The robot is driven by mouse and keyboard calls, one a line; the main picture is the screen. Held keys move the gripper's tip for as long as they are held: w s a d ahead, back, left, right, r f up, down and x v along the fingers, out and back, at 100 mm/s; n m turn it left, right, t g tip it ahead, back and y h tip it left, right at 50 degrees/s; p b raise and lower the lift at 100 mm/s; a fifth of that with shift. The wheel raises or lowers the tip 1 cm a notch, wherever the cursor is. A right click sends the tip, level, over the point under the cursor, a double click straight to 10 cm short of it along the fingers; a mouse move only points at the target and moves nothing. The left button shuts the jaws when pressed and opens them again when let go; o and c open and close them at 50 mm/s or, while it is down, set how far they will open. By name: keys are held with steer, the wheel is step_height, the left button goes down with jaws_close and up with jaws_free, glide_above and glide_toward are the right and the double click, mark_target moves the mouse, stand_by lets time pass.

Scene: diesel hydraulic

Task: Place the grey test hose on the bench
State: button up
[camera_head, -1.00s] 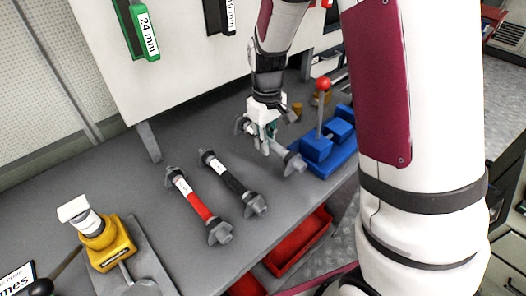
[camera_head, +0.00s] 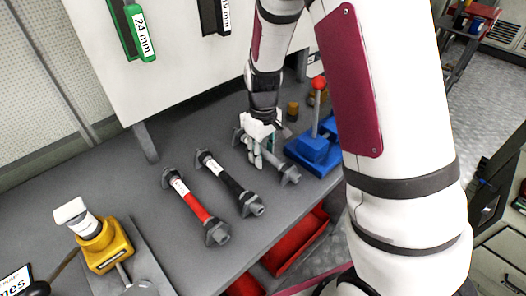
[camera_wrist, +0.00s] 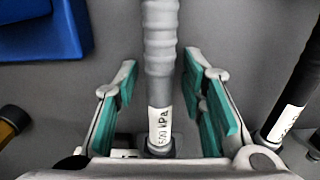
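The grey test hose (camera_head: 283,170) appears to lie on the grey bench (camera_head: 110,180), right of the black hose and roughly parallel to it. In the wrist view the hose (camera_wrist: 161,60) runs upright through the middle, with a white label reading 500 kPa. My gripper (camera_head: 256,157) is above the hose and around it. In the wrist view my gripper (camera_wrist: 160,85) is open, with one green-padded finger on each side of the hose and a visible gap on both sides. The gripper hides part of the hose in the head view.
A black hose (camera_head: 228,183) and a red hose (camera_head: 194,204) lie to the left. A blue block with a red-knobbed lever (camera_head: 313,150) stands close on the right. A yellow fixture (camera_head: 102,248) is at front left. Red bins (camera_head: 300,245) sit below the bench edge.

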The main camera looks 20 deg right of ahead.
mark_target(263, 149)
step_height(263, 149, up, 12)
steer(key=r, duration=0.1)
steer(key=s+r+m+t, duration=0.2)
steer(key=s+r, duration=0.4)
steer(key=s, duration=0.5)
steer(key=s+r+m+t, duration=0.2)
steer(key=s+r, duration=0.4)
steer(key=s, duration=0.6)
steer(key=shift+d+m+t, duration=0.2)
steer(key=shift+m+t, duration=0.1)
steer(key=shift+t, duration=0.1)
stand_by(0.3)
